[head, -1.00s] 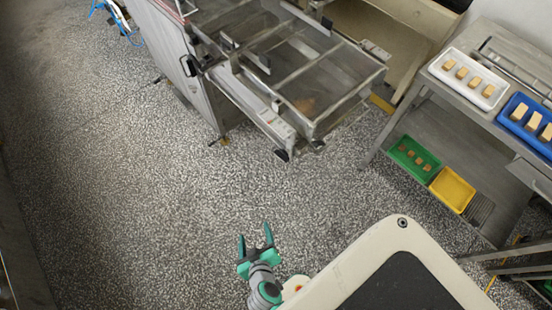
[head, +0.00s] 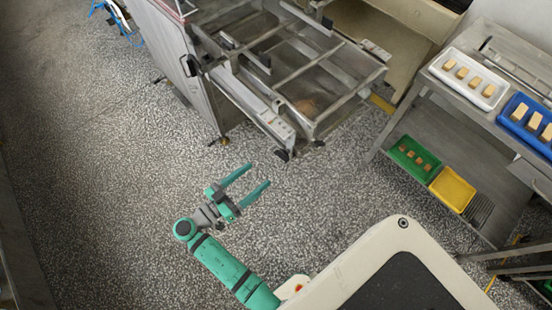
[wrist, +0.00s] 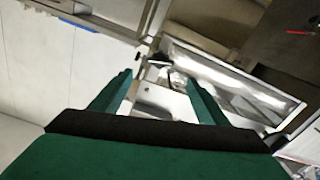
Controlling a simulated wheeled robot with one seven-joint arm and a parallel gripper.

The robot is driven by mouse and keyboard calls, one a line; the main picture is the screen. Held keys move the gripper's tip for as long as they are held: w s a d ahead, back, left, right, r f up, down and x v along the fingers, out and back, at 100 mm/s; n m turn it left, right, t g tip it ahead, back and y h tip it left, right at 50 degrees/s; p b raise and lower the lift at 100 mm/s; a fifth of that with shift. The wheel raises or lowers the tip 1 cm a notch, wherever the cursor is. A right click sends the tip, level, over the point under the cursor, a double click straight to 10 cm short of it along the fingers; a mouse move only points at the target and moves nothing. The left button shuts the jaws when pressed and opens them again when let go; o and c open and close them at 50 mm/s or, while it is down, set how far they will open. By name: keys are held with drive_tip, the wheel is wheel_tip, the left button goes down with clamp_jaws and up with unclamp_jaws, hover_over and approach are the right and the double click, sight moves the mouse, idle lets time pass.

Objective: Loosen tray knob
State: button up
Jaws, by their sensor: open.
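The machine's metal mesh tray frame (head: 330,65) juts out at the top centre of the head view. A small black knob-like part (head: 282,155) sits at its near lower corner. Other black handle-like parts (head: 192,66) are on the machine's side; I cannot tell for certain which is the tray knob. My gripper (head: 259,175) is open and empty, just below the near corner and apart from it. In the wrist view my open fingers (wrist: 157,78) point toward the machine, with a dark knob-like part (wrist: 158,61) beyond and between the tips.
A metal rack at right holds a white tray (head: 468,54), a blue tray (head: 510,127), a green tray (head: 397,160) and a yellow tray (head: 452,189). The speckled floor (head: 110,180) left of my arm is clear. A blue item (head: 122,20) stands at top left.

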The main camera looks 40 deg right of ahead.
sight(279, 158)
drive_tip(key=d, duration=1)
drive_tip(key=shift+w+d, duration=0.1)
drive_tip(key=shift+w, duration=0.25)
drive_tip(key=c, duration=1)
